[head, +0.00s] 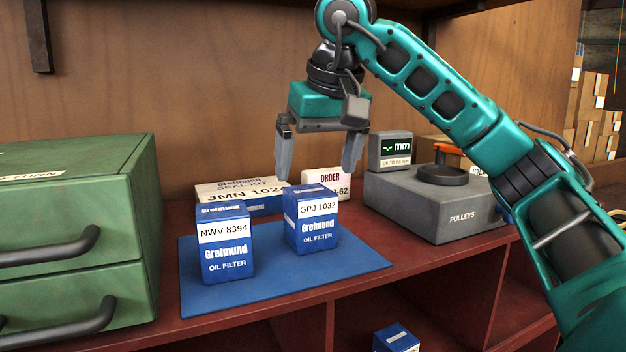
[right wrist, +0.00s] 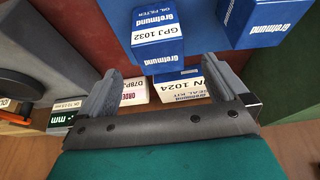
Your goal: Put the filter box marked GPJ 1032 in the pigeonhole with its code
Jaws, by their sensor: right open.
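The blue filter box marked GPJ 1032 (head: 312,222) stands upright on the right part of a blue mat (head: 345,266). A second blue filter box, marked NWV 8394 (head: 225,243), stands to its left on the mat. My right gripper (head: 318,172) is open and empty, pointing down above and behind the GPJ 1032 box. In the right wrist view, the GPJ 1032 box (right wrist: 157,38) lies beyond the open fingers (right wrist: 162,85), not between them. Pigeonholes (head: 428,292) open below the red shelf top; their codes are not readable here. My left gripper is not in view.
A grey block marked PULLEYS (head: 440,208) with a gauge display (head: 390,151) is at right. A green drawer cabinet (head: 80,225) fills the left. Another blue box (head: 396,338) sits below.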

